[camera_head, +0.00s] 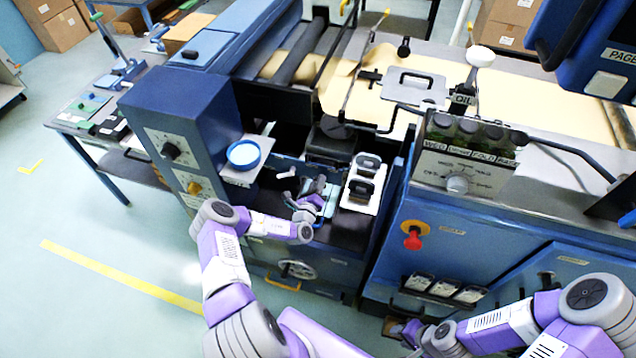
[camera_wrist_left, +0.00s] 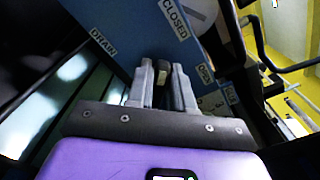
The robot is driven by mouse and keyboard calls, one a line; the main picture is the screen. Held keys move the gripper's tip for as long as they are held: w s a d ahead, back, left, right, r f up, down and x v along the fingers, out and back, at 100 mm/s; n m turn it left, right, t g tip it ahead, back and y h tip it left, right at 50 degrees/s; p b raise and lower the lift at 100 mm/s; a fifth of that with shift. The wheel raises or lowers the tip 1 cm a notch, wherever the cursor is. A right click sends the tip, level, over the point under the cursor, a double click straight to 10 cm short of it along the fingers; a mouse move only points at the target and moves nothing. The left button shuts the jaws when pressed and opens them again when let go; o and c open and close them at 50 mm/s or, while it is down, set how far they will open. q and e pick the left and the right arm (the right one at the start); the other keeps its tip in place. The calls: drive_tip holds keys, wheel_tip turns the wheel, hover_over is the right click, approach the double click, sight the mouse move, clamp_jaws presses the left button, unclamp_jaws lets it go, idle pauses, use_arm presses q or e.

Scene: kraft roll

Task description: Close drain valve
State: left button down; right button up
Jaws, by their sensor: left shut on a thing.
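In the left wrist view, a blue panel (camera_wrist_left: 125,30) carries the labels DRAIN (camera_wrist_left: 103,42) and CLOSED (camera_wrist_left: 173,17), and a smaller label that I cannot read clearly. My left gripper (camera_wrist_left: 163,72) is in front of this panel, its two grey fingers either side of a small dark handle with a pale end (camera_wrist_left: 156,69), which appears to be the drain valve handle. It is shut on the handle. The rest of the valve is hidden behind the fingers. In the head view, my left gripper (camera_head: 318,200) is inside the machine's dark bay. My right gripper (camera_head: 408,332) is low at the bottom, partly hidden.
A white tray with black-handled items (camera_head: 364,183) is right of my left gripper. A blue round dish (camera_head: 243,154) is on its left. A red-and-yellow switch (camera_head: 412,238) is on the blue cabinet front. Open floor (camera_head: 90,300) is at the left.

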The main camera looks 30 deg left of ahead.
use_arm(q)
drive_tip(key=c, duration=1.1)
unclamp_jaws()
drive_tip(key=shift+s, duration=0.1)
drive_tip(key=v, duration=0.7)
drive_tip(key=shift+s+d+p, duration=0.1)
drive_tip(key=shift+s+p, duration=0.1)
drive_tip(key=shift+p, duration=0.15)
